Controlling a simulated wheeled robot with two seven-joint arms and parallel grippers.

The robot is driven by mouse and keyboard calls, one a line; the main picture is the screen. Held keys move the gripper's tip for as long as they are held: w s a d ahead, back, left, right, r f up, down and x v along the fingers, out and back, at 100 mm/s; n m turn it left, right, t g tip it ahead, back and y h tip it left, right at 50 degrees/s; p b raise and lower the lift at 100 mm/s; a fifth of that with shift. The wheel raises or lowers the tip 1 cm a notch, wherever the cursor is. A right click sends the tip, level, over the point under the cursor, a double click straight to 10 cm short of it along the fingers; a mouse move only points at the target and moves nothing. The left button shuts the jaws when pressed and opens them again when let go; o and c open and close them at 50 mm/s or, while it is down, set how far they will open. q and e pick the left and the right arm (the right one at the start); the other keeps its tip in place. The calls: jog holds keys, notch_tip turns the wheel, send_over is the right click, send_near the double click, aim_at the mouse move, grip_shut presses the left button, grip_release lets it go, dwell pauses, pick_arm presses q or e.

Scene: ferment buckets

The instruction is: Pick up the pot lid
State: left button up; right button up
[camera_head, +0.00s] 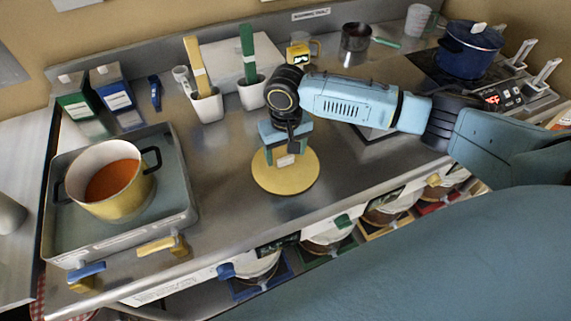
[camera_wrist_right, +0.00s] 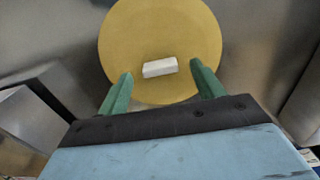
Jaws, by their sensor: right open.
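The pot lid (camera_head: 286,181) is a round yellow disc with a white block handle, lying flat on the steel counter in the middle of the head view. In the right wrist view the lid (camera_wrist_right: 160,35) fills the upper middle, with its white handle (camera_wrist_right: 160,67) lying between the finger lines. My right gripper (camera_head: 283,157) is above the lid and points down at it. In the right wrist view its two green fingers (camera_wrist_right: 160,88) are apart on either side of the handle, with nothing held. Whether the fingertips touch the lid cannot be told. My left gripper is not in view.
A yellow pot (camera_head: 128,196) with orange contents stands in a grey tray (camera_head: 63,231) at left. White holders (camera_head: 207,106) with utensils stand behind the lid. A blue pot (camera_head: 468,54) stands on the stove at right. Counter left of the lid is clear.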

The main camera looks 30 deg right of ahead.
notch_tip(320, 180, down, 2)
jog(key=shift+f, duration=0.1)
jog(key=c, duration=1.1)
